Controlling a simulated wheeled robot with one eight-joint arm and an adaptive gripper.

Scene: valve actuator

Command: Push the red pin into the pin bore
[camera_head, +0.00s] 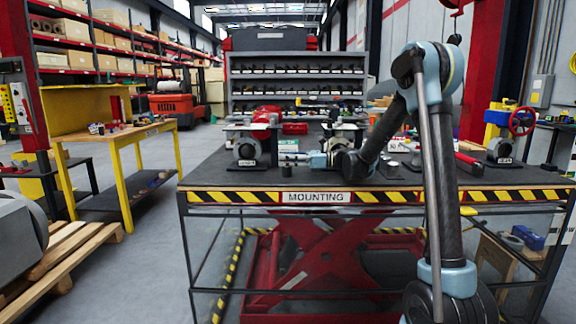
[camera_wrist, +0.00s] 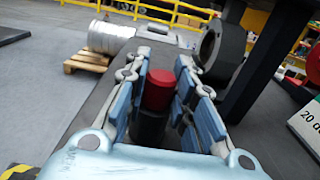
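The red pin (camera_wrist: 159,90) is in the wrist view between the two fingers of my gripper (camera_wrist: 163,80). Its red end is uppermost, and a dark cylindrical part (camera_wrist: 148,127) shows below it. The fingers lie close along both sides of the red end; whether they touch it I cannot tell. In the head view my gripper (camera_head: 316,160) is low over the table and points left. A short black cylinder (camera_head: 286,171) stands by its tips. I cannot make out the red pin in the head view, nor tell where the pin bore is.
The mounting table (camera_head: 225,181) has a striped front edge. A grey flanged valve part (camera_head: 247,149) stands left of my gripper and shows as a dark ring (camera_wrist: 220,47) in the wrist view. A valve with a red handwheel (camera_head: 521,121) stands at the right.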

